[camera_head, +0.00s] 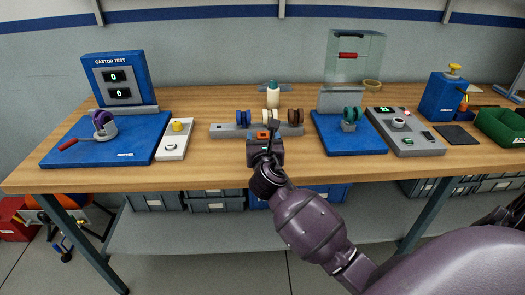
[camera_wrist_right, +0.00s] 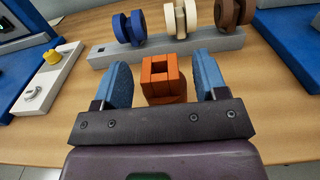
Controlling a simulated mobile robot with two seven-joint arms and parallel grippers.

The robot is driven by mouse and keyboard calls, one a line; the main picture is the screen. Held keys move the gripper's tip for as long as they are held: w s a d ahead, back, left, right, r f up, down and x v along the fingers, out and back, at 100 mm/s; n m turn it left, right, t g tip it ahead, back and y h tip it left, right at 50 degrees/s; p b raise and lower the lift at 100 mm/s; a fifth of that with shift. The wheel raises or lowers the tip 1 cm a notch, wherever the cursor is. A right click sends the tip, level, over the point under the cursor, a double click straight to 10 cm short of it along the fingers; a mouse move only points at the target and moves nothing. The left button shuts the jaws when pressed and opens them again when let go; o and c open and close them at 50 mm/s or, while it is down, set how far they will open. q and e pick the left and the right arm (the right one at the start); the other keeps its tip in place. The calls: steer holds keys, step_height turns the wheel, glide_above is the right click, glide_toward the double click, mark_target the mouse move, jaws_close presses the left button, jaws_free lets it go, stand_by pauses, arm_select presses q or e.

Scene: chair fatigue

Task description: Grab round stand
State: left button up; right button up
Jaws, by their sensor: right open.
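My right gripper (camera_head: 264,138) is open above the front of the table, in front of the grey wheel rack. In the right wrist view its two blue fingertips (camera_wrist_right: 164,78) are apart. An orange block (camera_wrist_right: 160,78) with a square opening shows between them, without clear contact. A round grey holder (camera_head: 105,130) with a purple wheel is on the left blue base. Another small grey holder (camera_head: 348,126) is under a teal wheel on the right blue base. I cannot tell which item is the round stand. My left gripper is not in view.
The grey rack (camera_head: 225,131) holds blue, cream and brown wheels. A white control box (camera_head: 176,140) is left, a grey panel (camera_head: 404,131) right, and a green bin (camera_head: 502,127) far right. The front table strip is mostly clear.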

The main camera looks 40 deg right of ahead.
steer(key=shift+w+d, duration=0.1)
jaws_close()
stand_by(0.4)
